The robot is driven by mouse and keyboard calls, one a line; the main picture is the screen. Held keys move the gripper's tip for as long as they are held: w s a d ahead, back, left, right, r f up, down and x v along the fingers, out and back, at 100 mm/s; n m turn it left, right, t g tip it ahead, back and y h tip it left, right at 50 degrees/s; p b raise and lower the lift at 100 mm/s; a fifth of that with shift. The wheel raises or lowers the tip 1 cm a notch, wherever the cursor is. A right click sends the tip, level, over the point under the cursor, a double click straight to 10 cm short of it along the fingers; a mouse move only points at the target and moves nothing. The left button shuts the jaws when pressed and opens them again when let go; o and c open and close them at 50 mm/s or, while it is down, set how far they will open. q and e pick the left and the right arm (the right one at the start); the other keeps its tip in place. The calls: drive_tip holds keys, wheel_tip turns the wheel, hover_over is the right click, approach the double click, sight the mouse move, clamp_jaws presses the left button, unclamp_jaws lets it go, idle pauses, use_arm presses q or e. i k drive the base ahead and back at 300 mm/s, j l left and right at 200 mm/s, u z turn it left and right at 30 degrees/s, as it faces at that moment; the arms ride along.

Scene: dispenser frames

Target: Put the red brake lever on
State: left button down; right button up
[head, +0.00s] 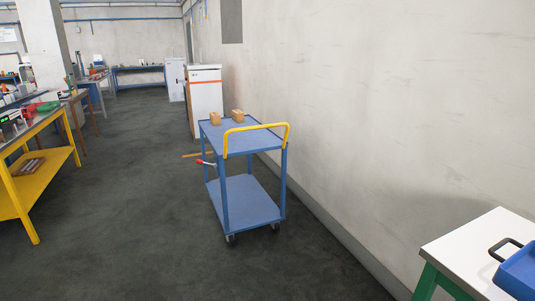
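The red brake lever (200,162) is small and sticks out on the left side of a blue two-shelf cart (243,198). A short pale rod joins it to the cart, near mid-height below the top shelf. Its exact angle is too small to judge. The cart stands on dark casters near the right wall and has a yellow push handle (257,127) at its near end. Neither of my grippers is in the head view.
A yellow workbench (35,185) stands at the left. A white-topped table (465,255) with green legs and a blue tray (520,272) is at the near right. A white cabinet (205,95) stands behind the cart. The dark floor left of and before the cart is clear.

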sight(199, 162)
drive_tip(key=i+l+u, duration=0.1)
drive_tip(key=i, duration=2.1)
drive_tip(key=i+l+u, duration=0.1)
drive_tip(key=i+u, duration=0.2)
drive_tip(key=i, duration=0.15)
drive_tip(key=i+l+u, duration=0.25)
drive_tip(key=i, duration=0.15)
drive_tip(key=i+l+u, duration=0.3)
drive_tip(key=i, duration=0.1)
